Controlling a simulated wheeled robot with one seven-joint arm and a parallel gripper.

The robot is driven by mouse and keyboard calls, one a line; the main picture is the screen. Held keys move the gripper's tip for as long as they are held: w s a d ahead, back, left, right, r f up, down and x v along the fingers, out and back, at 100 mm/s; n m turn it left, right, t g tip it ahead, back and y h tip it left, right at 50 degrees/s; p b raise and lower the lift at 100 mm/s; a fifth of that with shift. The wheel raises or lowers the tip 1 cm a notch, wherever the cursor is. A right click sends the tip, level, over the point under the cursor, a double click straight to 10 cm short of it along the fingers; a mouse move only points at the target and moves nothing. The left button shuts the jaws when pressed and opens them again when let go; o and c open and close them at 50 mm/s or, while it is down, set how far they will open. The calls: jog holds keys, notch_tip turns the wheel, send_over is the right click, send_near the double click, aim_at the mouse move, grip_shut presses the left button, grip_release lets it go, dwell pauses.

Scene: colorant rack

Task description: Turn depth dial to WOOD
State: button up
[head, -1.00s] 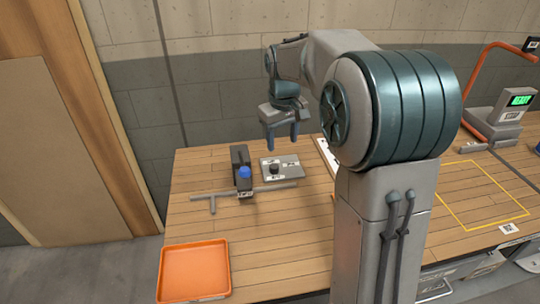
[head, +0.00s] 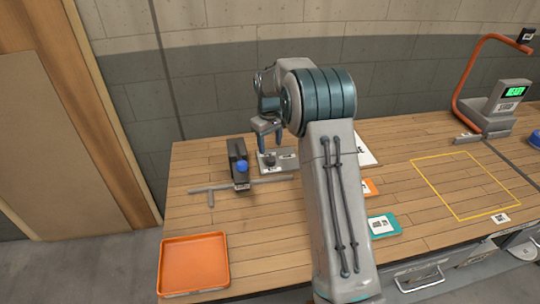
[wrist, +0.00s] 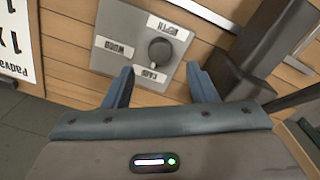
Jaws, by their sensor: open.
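The depth dial is a dark round knob (wrist: 160,51) on a light grey plate (wrist: 178,86). In the wrist view the plate's upside-down labels read WOOD (wrist: 114,47) on the left, DEPTH near the top edge, and CARD (wrist: 149,74) just below the knob. I cannot tell clearly which way the knob points. My gripper (wrist: 160,82) is open and empty, its two blue fingers apart on the near side of the knob, not around it. In the head view my gripper (head: 269,141) is low over the plate (head: 288,163), partly hiding it.
A black block with a blue knob (head: 240,166) stands close left of the plate, with a grey T-shaped bar (head: 211,190) in front. An orange tray (head: 193,239) sits at the table's front left. Orange and teal cards (head: 383,226) lie to the right, beside my arm.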

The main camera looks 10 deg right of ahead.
aim_at(271, 158)
notch_tip(271, 158, down, 6)
jog(key=shift+f+p, duration=0.1)
jog(key=shift+p, duration=0.2)
jog(key=c, duration=1)
